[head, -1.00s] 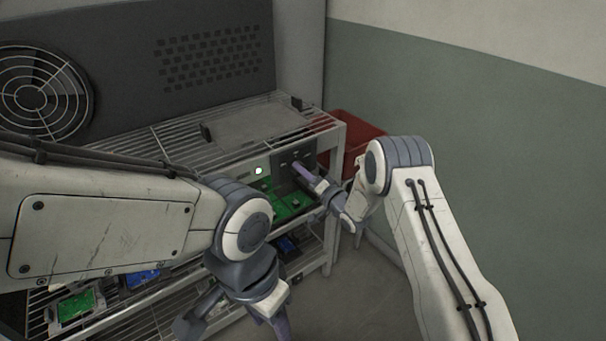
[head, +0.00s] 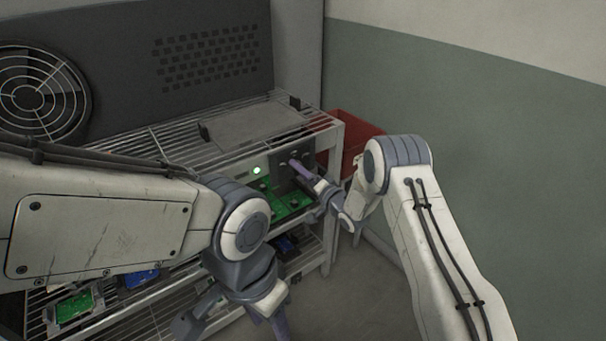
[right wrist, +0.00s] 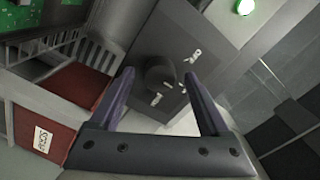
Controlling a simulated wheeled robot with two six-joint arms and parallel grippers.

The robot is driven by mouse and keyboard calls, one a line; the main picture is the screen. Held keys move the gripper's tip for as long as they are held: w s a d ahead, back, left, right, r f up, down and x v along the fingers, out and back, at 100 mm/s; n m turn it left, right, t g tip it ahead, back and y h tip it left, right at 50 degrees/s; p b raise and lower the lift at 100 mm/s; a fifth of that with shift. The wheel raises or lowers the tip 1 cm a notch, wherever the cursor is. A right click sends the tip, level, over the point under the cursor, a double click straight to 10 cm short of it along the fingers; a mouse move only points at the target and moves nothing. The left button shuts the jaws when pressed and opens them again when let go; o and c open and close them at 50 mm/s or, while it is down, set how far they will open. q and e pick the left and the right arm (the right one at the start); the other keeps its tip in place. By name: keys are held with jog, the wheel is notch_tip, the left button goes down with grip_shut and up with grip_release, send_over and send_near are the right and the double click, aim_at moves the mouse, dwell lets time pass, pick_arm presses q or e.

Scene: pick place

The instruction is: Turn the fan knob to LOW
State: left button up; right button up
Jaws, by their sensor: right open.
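The fan knob (right wrist: 160,75) is a dark round knob on a dark grey panel (right wrist: 140,48), with small white markings around it. In the right wrist view it sits between the two fingers of my right gripper (right wrist: 159,76), which are open with a gap on each side. In the head view my right gripper (head: 296,166) is at the panel and hides the knob. My left gripper (head: 235,322) hangs low in front of the rack, fingers spread and empty.
A lit green lamp (head: 256,170) is beside the panel on a metal wire rack (head: 165,140). Green circuit boards (head: 290,204) lie below it. A red bin (head: 350,135) stands right of the rack by the wall. A large fan (head: 30,97) is at the left.

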jog(key=v, duration=1)
jog(key=shift+s+b, duration=0.2)
jog(key=shift+b, duration=0.15)
jog(key=shift+d, duration=0.1)
